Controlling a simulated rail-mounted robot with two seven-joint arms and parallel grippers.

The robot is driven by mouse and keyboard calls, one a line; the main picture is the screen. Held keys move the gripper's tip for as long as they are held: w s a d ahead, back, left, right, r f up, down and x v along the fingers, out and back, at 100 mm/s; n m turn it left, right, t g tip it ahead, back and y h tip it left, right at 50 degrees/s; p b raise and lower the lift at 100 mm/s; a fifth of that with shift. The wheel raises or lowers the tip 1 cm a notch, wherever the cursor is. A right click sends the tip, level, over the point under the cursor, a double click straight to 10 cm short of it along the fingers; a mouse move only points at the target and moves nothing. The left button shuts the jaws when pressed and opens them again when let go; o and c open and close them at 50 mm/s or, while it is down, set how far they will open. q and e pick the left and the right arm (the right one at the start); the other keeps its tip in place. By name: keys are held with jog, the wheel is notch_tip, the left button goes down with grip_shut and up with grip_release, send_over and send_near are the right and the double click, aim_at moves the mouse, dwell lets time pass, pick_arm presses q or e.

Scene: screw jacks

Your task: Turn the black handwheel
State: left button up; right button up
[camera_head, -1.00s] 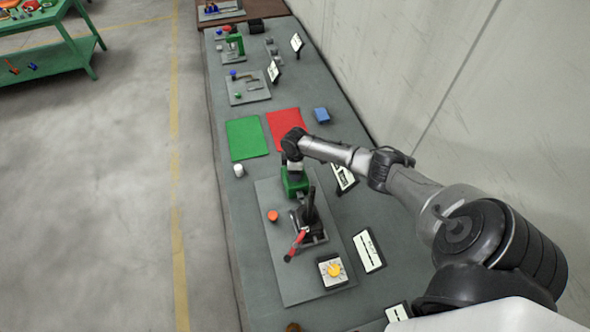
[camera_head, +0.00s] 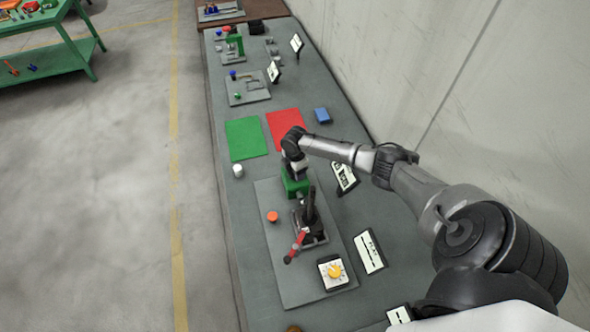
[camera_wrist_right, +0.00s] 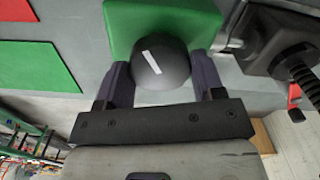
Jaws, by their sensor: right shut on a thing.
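The black handwheel (camera_wrist_right: 168,72) is a round dark knob with a white mark line, in the middle of the right wrist view. It sits on the face of a green block (camera_wrist_right: 125,22), which also shows in the head view (camera_head: 293,186) on a grey plate. My right gripper (camera_wrist_right: 161,70) has one finger on each side of the handwheel and is shut on it. In the head view my right gripper (camera_head: 297,172) is over the green block, and the handwheel is hidden by it. My left gripper is in neither view.
On the grey plate (camera_head: 290,284) stand an orange button (camera_head: 272,216), a black lever with a red handle (camera_head: 296,246) and a yellow dial (camera_head: 334,270). Green and red mats (camera_head: 246,138) lie beyond. A white cylinder (camera_head: 238,170) stands to the left.

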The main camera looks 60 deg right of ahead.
dwell(0.4)
jog(key=o, duration=0.9)
jog(key=shift+r+b, duration=0.5)
jog(key=shift+r, duration=6.4)
